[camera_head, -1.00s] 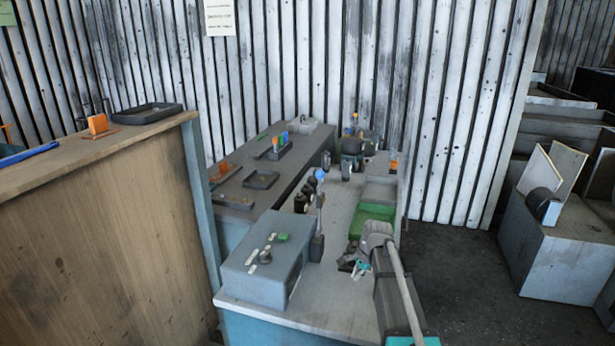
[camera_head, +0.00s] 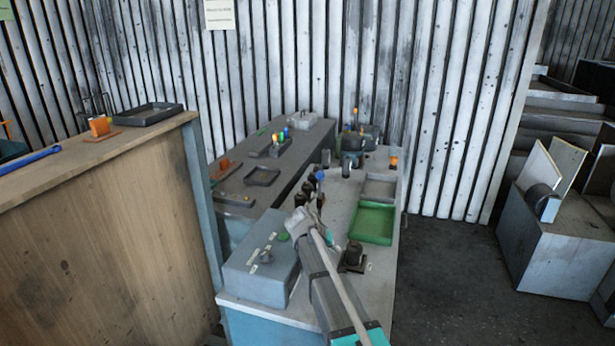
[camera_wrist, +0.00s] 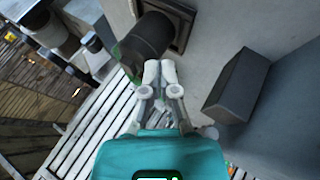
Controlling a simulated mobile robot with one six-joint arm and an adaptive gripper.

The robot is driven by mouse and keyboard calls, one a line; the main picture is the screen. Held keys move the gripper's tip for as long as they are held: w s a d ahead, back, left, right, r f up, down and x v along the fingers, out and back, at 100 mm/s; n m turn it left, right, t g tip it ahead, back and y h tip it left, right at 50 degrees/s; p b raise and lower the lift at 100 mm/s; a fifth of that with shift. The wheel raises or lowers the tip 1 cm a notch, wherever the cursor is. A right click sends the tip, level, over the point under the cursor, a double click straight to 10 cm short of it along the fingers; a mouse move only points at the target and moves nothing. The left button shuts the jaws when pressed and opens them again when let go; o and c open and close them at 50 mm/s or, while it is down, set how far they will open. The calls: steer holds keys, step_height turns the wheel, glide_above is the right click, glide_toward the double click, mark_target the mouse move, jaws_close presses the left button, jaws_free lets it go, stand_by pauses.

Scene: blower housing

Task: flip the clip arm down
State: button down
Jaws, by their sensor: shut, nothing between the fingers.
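I cannot make out with certainty which part is the clip arm. In the wrist view my gripper (camera_wrist: 160,72) is shut and empty, its white fingertips together. Beside the fingertips is a dark cylinder (camera_wrist: 147,38) on a dark square plate (camera_wrist: 183,22); I cannot tell whether they touch. A dark wedge-shaped block (camera_wrist: 236,85) is to the right, on a grey surface.
A black round part (camera_head: 354,252) on a small plate is right of my arm on the bench. A green tray (camera_head: 372,222) and a grey tray (camera_head: 380,188) lie behind it. Dark bottles (camera_head: 302,192) stand near the lever. A wooden counter (camera_head: 90,230) is at the left.

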steer(key=a+r+n+t+h+p, duration=0.1)
steer(key=a+r+n+t+h, duration=0.2)
steer(key=a+r, duration=0.7)
steer(key=w+a+r+n+t+h+p, duration=0.1)
steer(key=a+r+n+t+h, duration=0.3)
steer(key=a+r+n, duration=0.4)
steer(key=shift+a+r+t+h+p, duration=0.3)
steer(key=shift+a+r+t+p, duration=0.35)
steer(key=shift+a+r+t, duration=0.4)
steer(key=shift+w+f, duration=0.1)
steer(key=s+d+p+x, duration=0.2)
steer(key=x, duration=1)
steer(key=shift+d, duration=0.2)
steer(key=shift+d+r, duration=0.1)
steer(key=shift+r, duration=0.1)
